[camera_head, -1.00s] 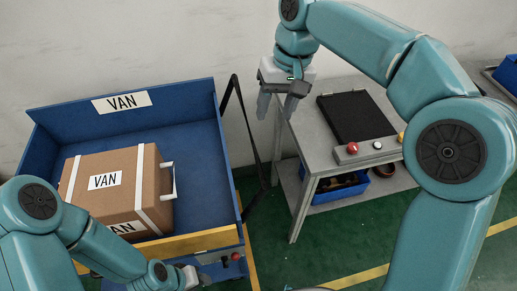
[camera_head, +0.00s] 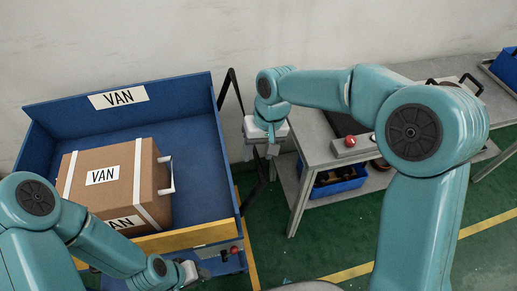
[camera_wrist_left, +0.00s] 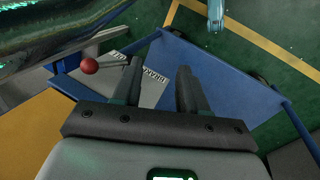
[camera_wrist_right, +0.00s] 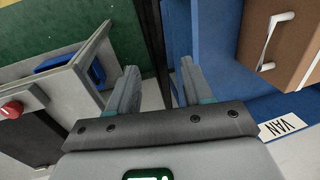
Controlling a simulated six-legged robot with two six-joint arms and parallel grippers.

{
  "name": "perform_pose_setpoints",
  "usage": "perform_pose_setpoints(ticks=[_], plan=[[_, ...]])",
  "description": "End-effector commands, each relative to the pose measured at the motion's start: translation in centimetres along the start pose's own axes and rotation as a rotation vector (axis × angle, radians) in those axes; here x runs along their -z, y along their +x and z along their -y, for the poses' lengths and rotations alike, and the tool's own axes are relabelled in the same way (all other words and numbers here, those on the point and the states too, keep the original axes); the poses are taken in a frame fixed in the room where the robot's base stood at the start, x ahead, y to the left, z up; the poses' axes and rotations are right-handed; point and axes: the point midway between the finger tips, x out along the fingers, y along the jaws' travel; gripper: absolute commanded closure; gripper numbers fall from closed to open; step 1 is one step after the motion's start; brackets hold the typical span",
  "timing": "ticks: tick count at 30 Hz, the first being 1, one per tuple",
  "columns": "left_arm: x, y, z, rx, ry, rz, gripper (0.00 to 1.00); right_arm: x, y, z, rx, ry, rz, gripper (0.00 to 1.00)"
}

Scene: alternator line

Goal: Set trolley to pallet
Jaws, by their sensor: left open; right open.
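The blue trolley (camera_head: 120,92) stands at the left against the wall, with a VAN label on its back panel. A brown cardboard box (camera_head: 150,180) with white straps sits in it. A black handle frame (camera_head: 231,85) rises at its right side. My right gripper (camera_head: 262,154) is open beside this frame. In the right wrist view a dark bar (camera_wrist_right: 154,40) shows between the open fingers; whether it lies within their reach I cannot tell. My left gripper (camera_head: 197,272) is open near the trolley's red-knobbed lever (camera_head: 234,250). The red knob (camera_wrist_left: 89,66) lies left of the fingers in the left wrist view.
A grey workbench (camera_head: 312,140) with a red button stands right of the trolley, with a blue bin (camera_head: 340,183) on its lower shelf. Green floor (camera_head: 300,255) with a yellow line is clear in front. No pallet is recognisable.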

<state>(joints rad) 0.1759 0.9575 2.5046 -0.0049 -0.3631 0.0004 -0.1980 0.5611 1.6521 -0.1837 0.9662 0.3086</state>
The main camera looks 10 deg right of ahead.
Motion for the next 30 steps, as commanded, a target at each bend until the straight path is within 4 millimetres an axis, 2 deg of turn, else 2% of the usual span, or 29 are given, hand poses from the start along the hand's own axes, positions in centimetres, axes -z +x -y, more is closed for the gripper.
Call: perform_pose_setpoints(ticks=[6,7,11,12,17,22,26,30], plan=[[0.0,0.0,0.0,0.000,0.000,0.000,0.57,0.1,0.1,0.0,0.000,0.000,0.000,0.49],[0.0,0.0,0.0,0.000,0.000,0.000,0.57,0.1,0.0,0.0,0.000,0.000,0.000,0.53],[0.0,0.0,0.0,0.000,0.000,0.000,0.57,0.1,0.0,0.0,0.000,0.000,0.000,0.95],[0.0,0.0,0.0,0.000,0.000,0.000,0.57,0.1,0.0,0.0,0.000,0.000,-0.001,1.00],[0.0,0.0,0.0,0.000,0.000,0.000,0.57,0.1,0.0,0.0,0.000,0.000,-0.001,1.00],[0.0,-0.1,0.0,0.000,0.000,0.000,0.57,0.1,0.2,1.0,0.001,-0.001,0.000,1.00],[0.0,-0.1,-0.1,0.000,0.000,0.000,0.57,0.0,0.6,3.0,0.003,-0.004,0.000,1.00],[0.0,-0.4,-0.1,0.000,0.000,0.000,0.57,0.0,1.2,6.3,0.004,-0.006,0.001,1.00]])
